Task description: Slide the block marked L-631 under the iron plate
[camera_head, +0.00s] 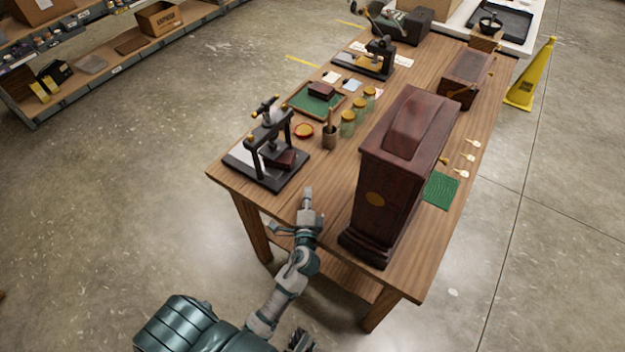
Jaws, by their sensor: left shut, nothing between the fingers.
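A small black screw press (268,150) with brass-coloured knobs stands at the table's near left corner. A dark red block (285,159) lies on its base, at the press's right side. I cannot tell how far it reaches under the iron plate, which is hard to make out. Another dark red block (321,90) lies on a green-lined tray (301,101) farther back. No L-631 mark is readable on either block. My left gripper (308,194) is shut and empty at the table's near edge, just in front of the press and apart from the block.
A tall dark wooden case (397,180) stands close on the right. A second press (378,60) stands farther back.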

